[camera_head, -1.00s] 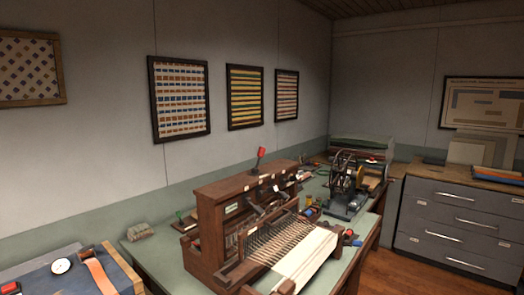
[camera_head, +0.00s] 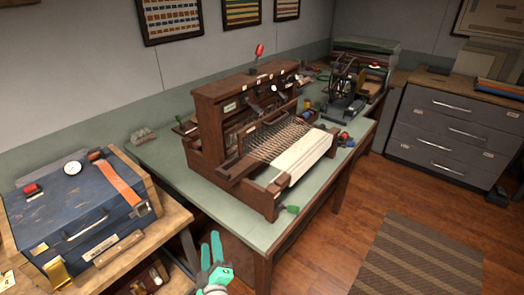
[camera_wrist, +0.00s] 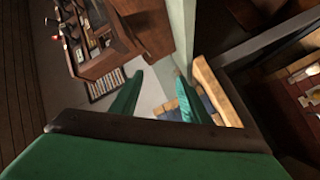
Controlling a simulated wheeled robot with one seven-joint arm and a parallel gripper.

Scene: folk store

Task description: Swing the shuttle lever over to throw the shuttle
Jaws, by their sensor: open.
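The dark wooden tabletop loom (camera_head: 222,118) stands on the green-topped table, with white cloth (camera_head: 303,158) at its front. A lever with a red knob (camera_head: 259,50) sticks up from its top beam. Several dark levers (camera_head: 257,110) are on its face; I cannot tell which is the shuttle lever. My gripper (camera_head: 214,260) is low in front of the table, apart from the loom. In the wrist view its two green fingers (camera_wrist: 158,98) are spread with nothing between them.
A blue case (camera_head: 75,215) with a gauge and orange strap sits on a wooden table at left. A dark wheeled device (camera_head: 345,85) stands behind the loom on the green table (camera_head: 165,160). Grey drawers (camera_head: 450,130) are at right.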

